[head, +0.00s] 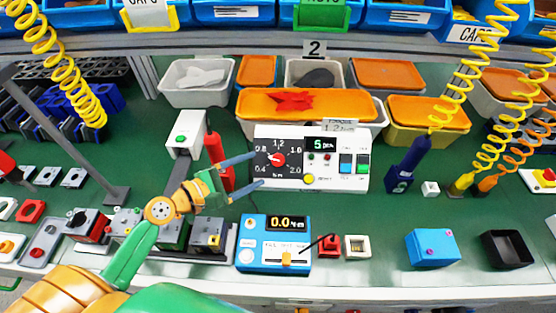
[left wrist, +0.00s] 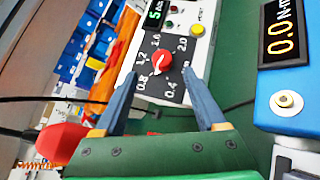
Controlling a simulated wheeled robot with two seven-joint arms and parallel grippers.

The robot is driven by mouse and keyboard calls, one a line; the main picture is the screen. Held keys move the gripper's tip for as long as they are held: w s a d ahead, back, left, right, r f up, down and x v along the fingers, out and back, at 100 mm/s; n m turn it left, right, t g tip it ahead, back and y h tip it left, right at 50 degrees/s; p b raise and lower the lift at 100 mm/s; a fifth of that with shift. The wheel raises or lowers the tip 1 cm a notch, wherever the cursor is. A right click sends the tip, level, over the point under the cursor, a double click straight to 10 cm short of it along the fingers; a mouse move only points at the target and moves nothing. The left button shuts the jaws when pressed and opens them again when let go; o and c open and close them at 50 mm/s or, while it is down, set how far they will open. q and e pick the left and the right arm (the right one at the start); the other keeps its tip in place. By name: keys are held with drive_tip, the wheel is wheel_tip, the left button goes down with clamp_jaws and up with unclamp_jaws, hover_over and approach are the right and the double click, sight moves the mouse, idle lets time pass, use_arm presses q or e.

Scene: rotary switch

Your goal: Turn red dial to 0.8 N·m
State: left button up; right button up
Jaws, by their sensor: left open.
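The red dial (head: 278,159) sits on the black scale plate of a white control box. The plate carries numbers from 0.4 to 2.0. In the left wrist view the dial (left wrist: 163,62) has a white mark; its exact reading is hard to tell. My left gripper (head: 256,169) is open, with its two blue-grey fingers reaching toward the plate from the left. In the left wrist view the gripper (left wrist: 158,76) has nothing between its fingers, and the dial shows beyond and between the tips, apparently apart from them. My right gripper is not in view.
A blue meter (head: 274,243) reading 0.0 stands in front of the control box. A red-handled tool (head: 214,150) is close by my left gripper. Orange-lidded bins (head: 305,106) stand behind the box. A dark blue tool (head: 405,165) hangs at right.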

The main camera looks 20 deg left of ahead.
sight(277, 161)
use_arm(q)
drive_tip(key=x, duration=0.7)
drive_tip(key=shift+s+f+p, duration=0.1)
drive_tip(key=shift+f+p, duration=0.1)
drive_tip(key=shift+p, duration=0.1)
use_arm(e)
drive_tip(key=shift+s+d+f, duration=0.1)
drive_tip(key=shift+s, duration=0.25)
use_arm(q)
drive_tip(key=shift+s, duration=0.1)
clamp_jaws()
drive_tip(key=shift+a+r+m+g+h+p, duration=0.1)
drive_tip(key=shift+r+m+g+h+p, duration=0.3)
drive_tip(key=shift+m+g+p, duration=0.55)
drive_tip(key=shift+f+m+g, duration=0.15)
drive_tip(key=shift+m+g, duration=0.2)
drive_tip(key=shift+m, duration=0.3)
unclamp_jaws()
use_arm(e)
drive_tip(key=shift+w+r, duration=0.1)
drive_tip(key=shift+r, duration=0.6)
